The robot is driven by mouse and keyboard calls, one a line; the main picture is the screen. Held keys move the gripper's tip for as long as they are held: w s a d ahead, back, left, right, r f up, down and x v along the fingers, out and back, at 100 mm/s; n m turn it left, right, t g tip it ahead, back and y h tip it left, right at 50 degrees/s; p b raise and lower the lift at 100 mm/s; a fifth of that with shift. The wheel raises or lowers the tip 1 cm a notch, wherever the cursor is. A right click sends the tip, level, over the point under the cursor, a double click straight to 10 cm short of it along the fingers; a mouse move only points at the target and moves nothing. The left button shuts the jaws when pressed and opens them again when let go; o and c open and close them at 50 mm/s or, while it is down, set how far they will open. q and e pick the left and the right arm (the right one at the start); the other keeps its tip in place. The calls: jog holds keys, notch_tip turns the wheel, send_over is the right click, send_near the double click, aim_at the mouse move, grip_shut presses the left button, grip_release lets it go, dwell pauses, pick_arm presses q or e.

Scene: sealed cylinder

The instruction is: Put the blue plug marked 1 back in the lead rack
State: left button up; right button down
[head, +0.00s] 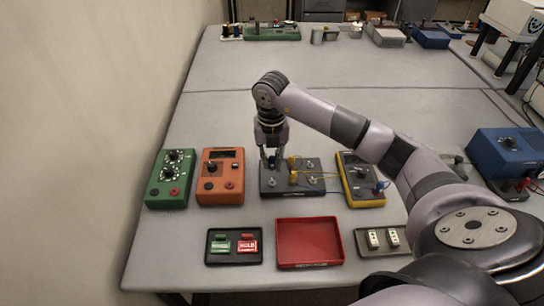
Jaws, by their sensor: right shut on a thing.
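My right gripper (271,161) points down over the left end of a dark grey board (308,188). It is shut on a small bluish piece at its fingertips, which looks like a blue plug; its marking is too small to read. I cannot tell whether the piece touches the board. Yellow plugs (293,177) with thin leads stand on the board. Another small blue plug (384,186) shows at the yellow meter's lower right. I cannot tell for sure which thing is the lead rack; my right arm hides part of the table's right side. My left gripper is not in view.
A green box (170,179) and an orange meter (220,178) stand left of the board, a yellow meter (360,181) right. In front lie a label tray (234,261), an empty red tray (309,258) and a grey tray (370,252). A blue box (505,154) stands at right.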

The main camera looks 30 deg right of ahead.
aim_at(272, 183)
jog(key=shift+d+m, duration=0.1)
jog(key=shift+m, duration=0.2)
jog(key=shift+f, duration=0.15)
jog(key=shift+f+b, duration=2)
jog(key=shift+f, duration=0.85)
jog(key=shift+f+b, duration=0.55)
jog(key=shift+f, duration=0.05)
jog(key=c, duration=1.4)
grip_release()
